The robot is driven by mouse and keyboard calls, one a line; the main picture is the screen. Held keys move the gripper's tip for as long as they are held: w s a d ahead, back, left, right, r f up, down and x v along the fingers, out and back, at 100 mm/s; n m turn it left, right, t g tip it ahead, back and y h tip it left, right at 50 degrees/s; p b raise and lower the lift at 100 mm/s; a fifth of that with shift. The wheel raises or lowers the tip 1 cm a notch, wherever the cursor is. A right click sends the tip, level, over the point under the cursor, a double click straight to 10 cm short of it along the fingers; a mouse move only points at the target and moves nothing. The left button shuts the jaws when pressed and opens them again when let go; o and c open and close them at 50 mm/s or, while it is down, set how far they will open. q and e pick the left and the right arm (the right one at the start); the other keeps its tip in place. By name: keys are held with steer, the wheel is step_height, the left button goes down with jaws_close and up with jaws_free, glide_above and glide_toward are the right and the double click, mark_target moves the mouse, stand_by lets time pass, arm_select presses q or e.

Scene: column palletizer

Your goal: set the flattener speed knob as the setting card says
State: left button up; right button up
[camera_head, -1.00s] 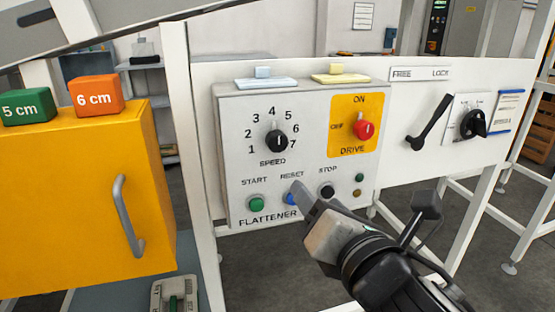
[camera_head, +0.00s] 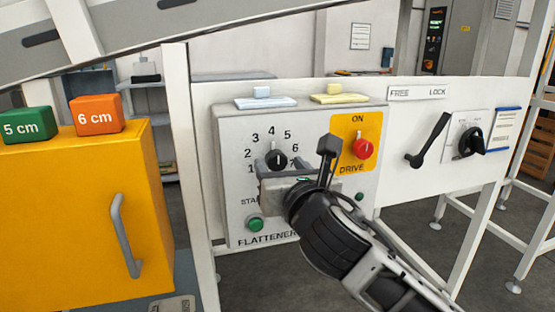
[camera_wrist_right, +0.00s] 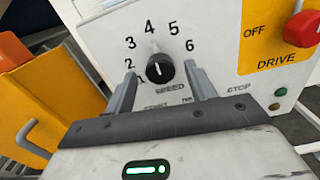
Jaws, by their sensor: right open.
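My right gripper (camera_head: 281,174) is open in front of the panel at the knob. In the right wrist view its fingertips (camera_wrist_right: 161,76) stand left and right of the knob, with gaps; I cannot tell how deep they reach. A blue-edged card (camera_head: 506,128) hangs at the far right, its text too small to read. My left gripper is out of view.
The red drive knob (camera_head: 364,149) is on a yellow plate to the right. A black lever (camera_head: 429,141) and black rotary switch (camera_head: 471,141) are further right. A yellow cabinet (camera_head: 70,220) stands left.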

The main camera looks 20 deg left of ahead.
steer(key=shift+x, duration=1.4)
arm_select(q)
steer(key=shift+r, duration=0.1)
arm_select(e)
steer(key=shift+c, duration=0.2)
steer(key=c, duration=0.9)
